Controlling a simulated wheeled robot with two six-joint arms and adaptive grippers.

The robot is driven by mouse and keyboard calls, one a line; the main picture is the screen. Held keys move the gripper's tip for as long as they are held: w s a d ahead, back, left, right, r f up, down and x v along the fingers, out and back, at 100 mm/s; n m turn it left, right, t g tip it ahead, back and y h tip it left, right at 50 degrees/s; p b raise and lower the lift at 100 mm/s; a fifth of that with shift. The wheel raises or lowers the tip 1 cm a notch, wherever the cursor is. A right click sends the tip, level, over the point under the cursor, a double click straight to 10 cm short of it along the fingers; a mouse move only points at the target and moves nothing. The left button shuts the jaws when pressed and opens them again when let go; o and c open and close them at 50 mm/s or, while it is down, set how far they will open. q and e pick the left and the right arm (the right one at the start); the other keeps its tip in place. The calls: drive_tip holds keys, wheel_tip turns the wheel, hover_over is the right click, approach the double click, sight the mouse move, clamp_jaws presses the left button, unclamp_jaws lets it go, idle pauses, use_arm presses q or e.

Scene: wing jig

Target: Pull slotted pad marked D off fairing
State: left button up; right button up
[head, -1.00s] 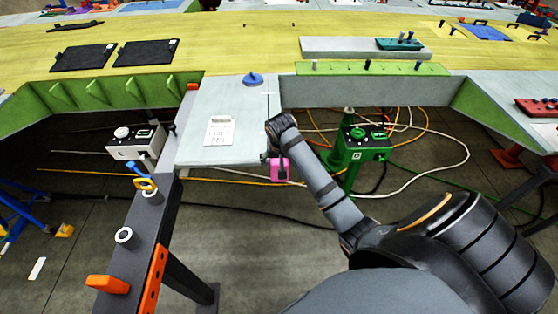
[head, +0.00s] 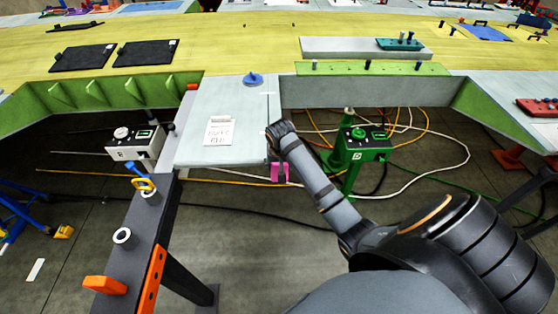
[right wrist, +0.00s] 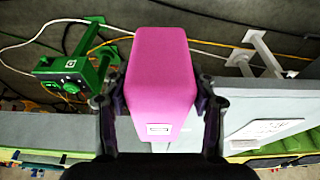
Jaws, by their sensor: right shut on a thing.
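A pink pad (head: 280,173) shows at the right front corner of the pale fairing panel (head: 235,105) in the head view. My right gripper (head: 276,160) is at this corner, mostly hidden behind its own wrist. In the right wrist view the pink pad (right wrist: 162,75) fills the space between the fingers of my right gripper (right wrist: 160,105), which is shut on it. The pad bears a small white label too small to read, and its slot is hidden. I cannot tell whether it still touches the fairing edge. My left gripper is not in view.
A green box marked D (head: 362,143) stands on a green stand right of the fairing, with hoses on the floor behind. A white box (head: 135,143) and a dark beam (head: 140,235) are at left. A blue knob (head: 252,79) sits on the panel.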

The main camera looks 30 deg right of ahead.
drive_tip(key=shift+c, duration=0.2)
drive_tip(key=s+a, duration=0.4)
drive_tip(key=s, duration=0.3)
drive_tip(key=shift+p, duration=0.45)
idle(0.6)
drive_tip(key=shift+r, duration=0.1)
